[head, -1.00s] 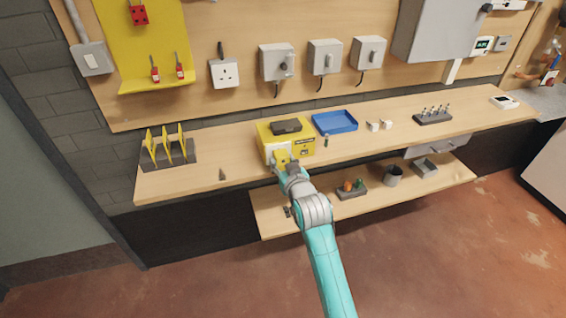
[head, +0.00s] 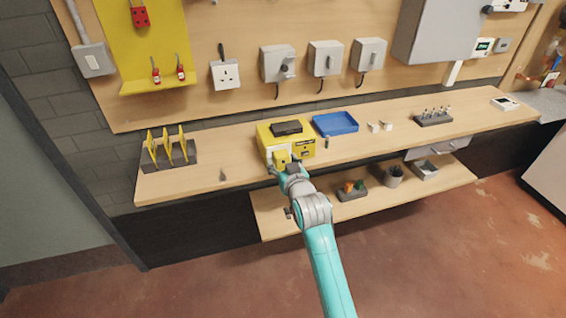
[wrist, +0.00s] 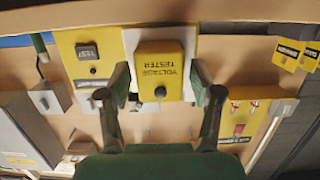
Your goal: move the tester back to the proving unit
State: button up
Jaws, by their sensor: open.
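The proving unit (head: 305,148) is a yellow box on the bench near its front edge, with a dark item on top. The yellow tester (head: 281,157) sits against its front face. In the wrist view the tester (wrist: 160,72) appears upside down, lettered VOLTAGE TESTER, in front of a pale panel on the proving unit (wrist: 90,60), which carries a TEST label. My gripper (head: 284,168) is just in front of the tester. In the wrist view its fingers (wrist: 163,93) are spread, one on each side of the tester's near end, with gaps visible.
A blue tray (head: 335,123) stands right of the unit, with a small green-dark cylinder (head: 326,141) nearby. A rack with yellow cards (head: 169,150) stands at the left, and a small grey cone (head: 223,175) is on the bench. A lower shelf (head: 270,216) juts out beneath.

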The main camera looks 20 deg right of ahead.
jog(key=s, duration=1.4)
dwell(1.0)
dwell(0.4)
